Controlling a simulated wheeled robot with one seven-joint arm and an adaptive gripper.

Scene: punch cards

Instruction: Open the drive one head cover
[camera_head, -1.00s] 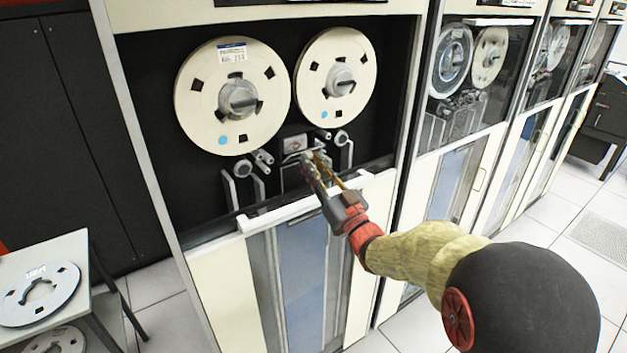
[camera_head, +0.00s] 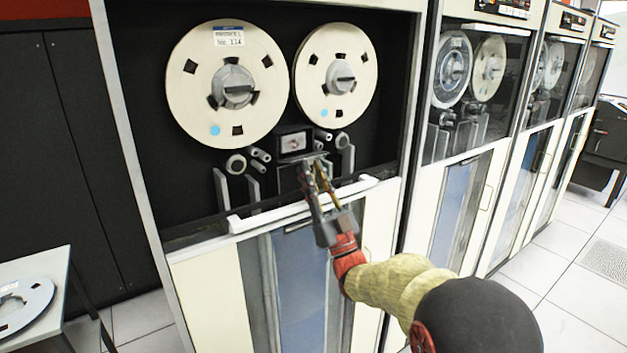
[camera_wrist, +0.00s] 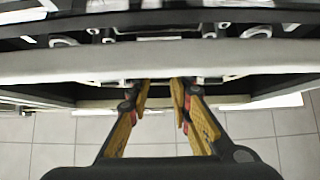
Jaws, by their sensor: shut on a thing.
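Drive one (camera_head: 165,150) is the large near tape cabinet with two cream reels. Its head cover (camera_head: 310,157) appears as a thin grey plate edge above a dark block, below a small meter, between the reels. My gripper (camera_head: 317,168) reaches up from below with its fingertips at the plate's front edge and is shut on it. In the wrist view the yellow fingers of my gripper (camera_wrist: 161,88) stand a little apart under a wide grey band. The gripped edge is mostly hidden there, and I cannot tell how far the cover is tilted.
A white ledge bar (camera_head: 265,217) crosses the cabinet just below the heads, under my fingers. Guide posts and rollers flank the head block. Other tape cabinets (camera_head: 520,180) stand to the right. A small table (camera_head: 50,325) with a reel is at lower left.

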